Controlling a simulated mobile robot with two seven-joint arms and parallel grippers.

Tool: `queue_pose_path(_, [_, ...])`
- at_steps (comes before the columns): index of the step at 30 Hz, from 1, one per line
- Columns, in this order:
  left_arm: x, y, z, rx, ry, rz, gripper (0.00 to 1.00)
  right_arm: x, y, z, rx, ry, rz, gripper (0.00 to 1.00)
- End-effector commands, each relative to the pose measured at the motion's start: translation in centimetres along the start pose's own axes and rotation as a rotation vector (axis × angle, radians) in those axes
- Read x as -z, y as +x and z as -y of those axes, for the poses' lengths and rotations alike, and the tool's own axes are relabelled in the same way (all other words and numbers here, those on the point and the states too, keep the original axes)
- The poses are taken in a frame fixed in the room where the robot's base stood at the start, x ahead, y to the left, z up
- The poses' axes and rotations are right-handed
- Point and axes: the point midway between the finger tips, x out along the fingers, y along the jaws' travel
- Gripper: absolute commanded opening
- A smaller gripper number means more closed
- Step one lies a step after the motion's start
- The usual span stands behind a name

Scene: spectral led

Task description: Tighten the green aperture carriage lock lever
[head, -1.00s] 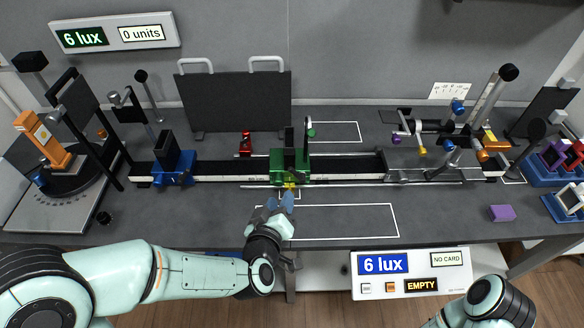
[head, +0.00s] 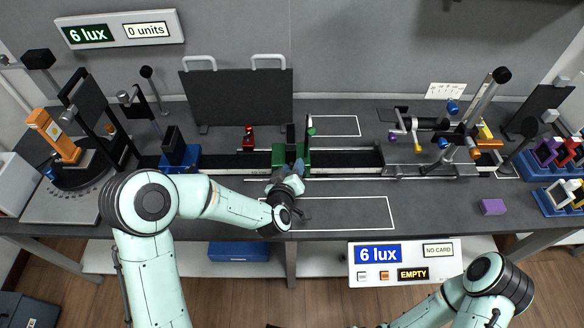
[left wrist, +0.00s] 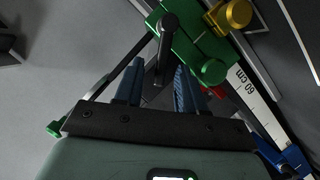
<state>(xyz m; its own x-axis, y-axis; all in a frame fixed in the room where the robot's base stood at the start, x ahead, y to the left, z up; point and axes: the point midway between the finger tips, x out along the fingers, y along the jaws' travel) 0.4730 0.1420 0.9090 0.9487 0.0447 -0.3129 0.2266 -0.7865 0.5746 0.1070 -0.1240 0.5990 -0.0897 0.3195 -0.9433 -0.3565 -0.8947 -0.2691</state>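The green aperture carriage (head: 280,156) sits on the dark rail, near the middle of the bench. It also shows at the top of the left wrist view (left wrist: 190,45), with a dark lever (left wrist: 168,38) reaching down from it. My left gripper (head: 296,172) is at the carriage's front side. In the left wrist view my left gripper's blue fingers (left wrist: 156,75) are apart, with the lower part of the lever between them. I cannot tell whether either finger touches it. My right gripper is out of view; only my right arm shows at the lower right.
A blue carriage (head: 180,157) stands on the rail to the left, and a red piece (head: 248,139) is behind the rail. A dark panel (head: 237,97) stands further back. A purple block (head: 492,207) lies at the front right.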

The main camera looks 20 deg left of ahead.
Motion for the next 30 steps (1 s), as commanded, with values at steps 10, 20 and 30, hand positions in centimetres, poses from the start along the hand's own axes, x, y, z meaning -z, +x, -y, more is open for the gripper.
queue_pose_path(10, [0.0, 0.0, 0.0, 0.0, 0.0, 0.0, 0.0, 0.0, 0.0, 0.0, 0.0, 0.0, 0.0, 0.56])
queue_pose_path(20, [0.0, 0.0, -0.2, 0.005, 0.019, 0.0, 0.0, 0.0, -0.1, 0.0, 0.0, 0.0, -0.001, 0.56])
queue_pose_path(30, [-0.1, 0.0, -1.6, 0.071, 0.188, 0.0, 0.0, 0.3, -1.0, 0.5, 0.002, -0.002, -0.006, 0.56])
